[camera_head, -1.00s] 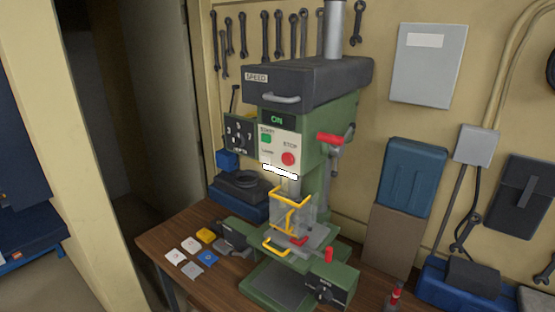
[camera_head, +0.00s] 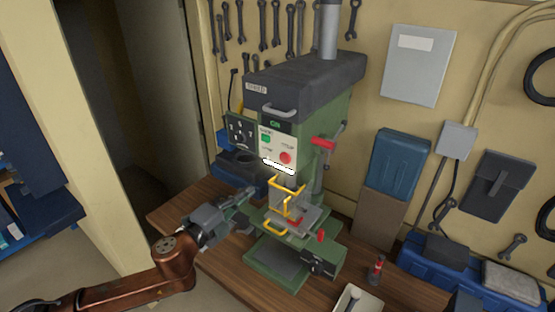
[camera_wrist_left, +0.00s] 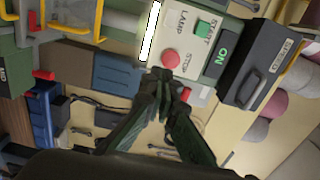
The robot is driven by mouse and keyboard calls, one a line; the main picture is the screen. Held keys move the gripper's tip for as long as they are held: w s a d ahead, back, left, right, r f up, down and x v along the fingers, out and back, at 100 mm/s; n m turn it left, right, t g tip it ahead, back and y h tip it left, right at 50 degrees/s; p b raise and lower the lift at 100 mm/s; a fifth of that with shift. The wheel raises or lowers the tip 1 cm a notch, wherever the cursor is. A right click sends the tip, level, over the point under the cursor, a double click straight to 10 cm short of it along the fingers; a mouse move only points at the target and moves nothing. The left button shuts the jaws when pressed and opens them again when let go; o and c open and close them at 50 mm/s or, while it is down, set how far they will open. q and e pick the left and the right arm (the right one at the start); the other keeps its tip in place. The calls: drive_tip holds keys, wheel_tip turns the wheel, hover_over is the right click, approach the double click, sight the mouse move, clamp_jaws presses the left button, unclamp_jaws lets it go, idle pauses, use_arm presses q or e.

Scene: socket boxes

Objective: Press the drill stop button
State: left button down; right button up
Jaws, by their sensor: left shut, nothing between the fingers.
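The drill press (camera_head: 305,85) stands on the wooden bench, with a green lit ON display (camera_head: 275,122) on its front. Its red round stop button (camera_head: 286,158) sits right of the green start button (camera_head: 266,138). The stop button also shows in the left wrist view (camera_wrist_left: 171,58), labelled STOP. My left gripper (camera_head: 250,190) is in front of the bench, below and left of the button panel. In the left wrist view my left gripper (camera_wrist_left: 165,78) is shut and empty, its tips pointing toward the panel, apart from the button as far as I can tell. My right gripper is not in view.
A yellow-framed clear guard (camera_head: 286,200) and a vise stand below the drill head. A red-handled lever (camera_head: 322,143) juts out at the drill's right side. A red bottle (camera_head: 376,268) and a blue toolbox (camera_head: 420,258) are on the bench at right. Wrenches hang on the wall.

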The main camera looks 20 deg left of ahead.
use_arm(q)
drive_tip(key=shift+s+d+r, duration=0.45)
drive_tip(key=shift+r, duration=0.05)
drive_tip(key=p, duration=0.5)
approach(283, 163)
drive_tip(key=x, duration=0.5)
drive_tip(key=shift+w+d, duration=0.15)
drive_tip(key=shift+w, duration=0.1)
drive_tip(key=shift+w+d, duration=0.2)
drive_tip(key=shift+w, duration=0.4)
drive_tip(key=shift+w+a+f, duration=0.1)
